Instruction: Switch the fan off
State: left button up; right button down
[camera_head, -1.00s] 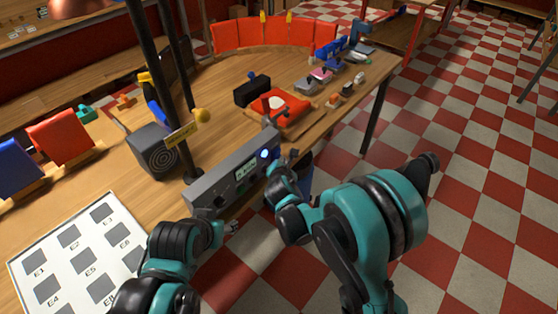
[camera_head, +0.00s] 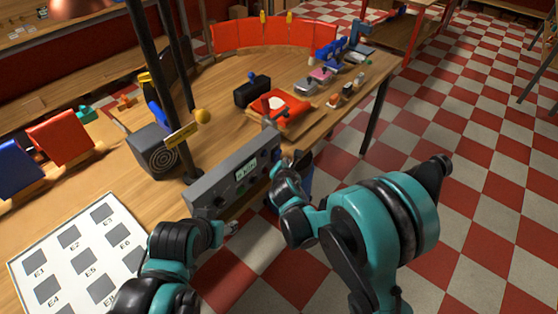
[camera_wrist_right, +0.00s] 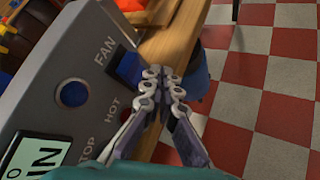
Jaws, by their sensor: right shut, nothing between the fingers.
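The grey control panel (camera_head: 213,183) stands at the table's front edge, with a small display and knobs. In the right wrist view, its face (camera_wrist_right: 85,40) bears the word FAN beside a blue rocker switch (camera_wrist_right: 126,68). A round dark blue lamp (camera_wrist_right: 72,93) sits near it and looks unlit. My right gripper (camera_head: 287,158) is at the panel's right end. In the wrist view its closed, empty fingertips (camera_wrist_right: 163,76) are just beside the switch; I cannot tell if they touch it. My left gripper (camera_head: 231,228) is low in front of the panel, its jaw state unclear.
A dark speaker-like box (camera_head: 152,150) and black posts stand behind the panel. An orange tray (camera_head: 279,108) and several small items lie farther back on the table. A white board (camera_head: 75,225) with labelled squares lies at left. The checkered floor at right is clear.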

jog(key=s+d+r, duration=0.1)
jog(key=d, duration=0.1)
jog(key=s+d+r+p, duration=0.1)
jog(key=shift+s+d, duration=0.35)
dwell(0.3)
jog(key=s+d+r+m+g+h, duration=0.1)
jog(key=s+d+r+m, duration=0.3)
jog(key=s+d+m, duration=0.3)
jog(key=s+d+r+m+g, duration=0.2)
jog(key=s+d+r+m, duration=0.3)
jog(key=m, duration=0.3)
jog(key=s+d+m+g, duration=0.1)
jog(key=s+d+m, duration=0.1)
jog(key=s+m, duration=0.5)
jog(key=s+d+f+m, duration=0.1)
jog(key=s+d+m, duration=0.1)
jog(key=s+m, duration=0.4)
jog(key=shift+s+d+f+m+g+y, duration=0.3)
jog(key=shift+s+d+m+g, duration=0.1)
jog(key=shift+s, duration=0.4)
